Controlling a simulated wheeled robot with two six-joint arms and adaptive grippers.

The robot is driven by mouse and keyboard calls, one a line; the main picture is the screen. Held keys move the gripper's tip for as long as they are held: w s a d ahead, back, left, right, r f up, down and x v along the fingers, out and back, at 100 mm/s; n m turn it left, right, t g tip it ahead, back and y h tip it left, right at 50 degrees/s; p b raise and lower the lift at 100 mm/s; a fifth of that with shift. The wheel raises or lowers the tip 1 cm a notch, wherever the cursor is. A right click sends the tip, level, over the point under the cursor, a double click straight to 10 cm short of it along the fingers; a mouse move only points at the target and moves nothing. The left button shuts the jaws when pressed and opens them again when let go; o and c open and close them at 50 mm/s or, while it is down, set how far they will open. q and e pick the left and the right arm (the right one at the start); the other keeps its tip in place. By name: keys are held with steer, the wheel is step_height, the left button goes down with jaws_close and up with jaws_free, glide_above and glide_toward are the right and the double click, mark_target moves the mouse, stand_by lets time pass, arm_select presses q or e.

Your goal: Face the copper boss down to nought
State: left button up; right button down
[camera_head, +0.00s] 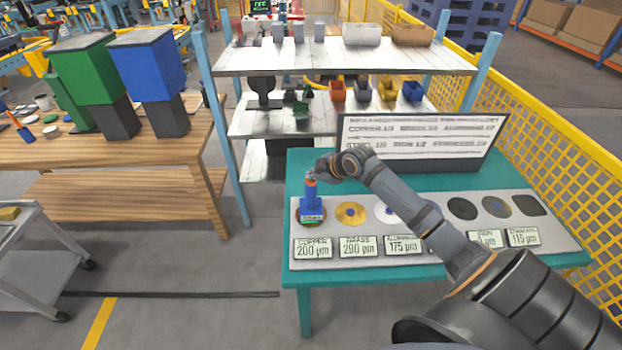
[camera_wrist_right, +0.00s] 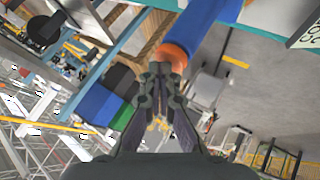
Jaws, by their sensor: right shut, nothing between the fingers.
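The copper boss is at the left end of the grey plate (camera_head: 420,248); only a thin brown rim (camera_head: 301,220) shows around the foot of a blue tool. The blue tool (camera_head: 311,203) stands upright over the boss and has an orange collar (camera_head: 311,186) near its top. The copper label (camera_head: 313,249) in front reads 200 µm. My right gripper (camera_head: 313,174) is at the tool's top, shut and empty. In the right wrist view its fingertips (camera_wrist_right: 160,75) are together beside the orange collar (camera_wrist_right: 176,54) and the blue body (camera_wrist_right: 210,28). I cannot tell whether they touch it. My left gripper is out of view.
Other discs, such as a brass one (camera_head: 350,214) and a dark one (camera_head: 462,208), lie along the plate, partly behind my right arm. A sign board (camera_head: 420,140) stands behind. Shelves (camera_head: 345,60), a wooden bench (camera_head: 120,150) and yellow fencing (camera_head: 560,150) surround the teal table (camera_head: 300,279).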

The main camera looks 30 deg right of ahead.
stand_by(0.4)
steer(key=shift+r+p, duration=1.05)
steer(key=shift+r, duration=0.05)
steer(key=shift+r, duration=0.1)
step_height(320, 180, up, 5)
steer(key=p, duration=0.4)
steer(key=shift+f, duration=0.2)
stand_by(0.4)
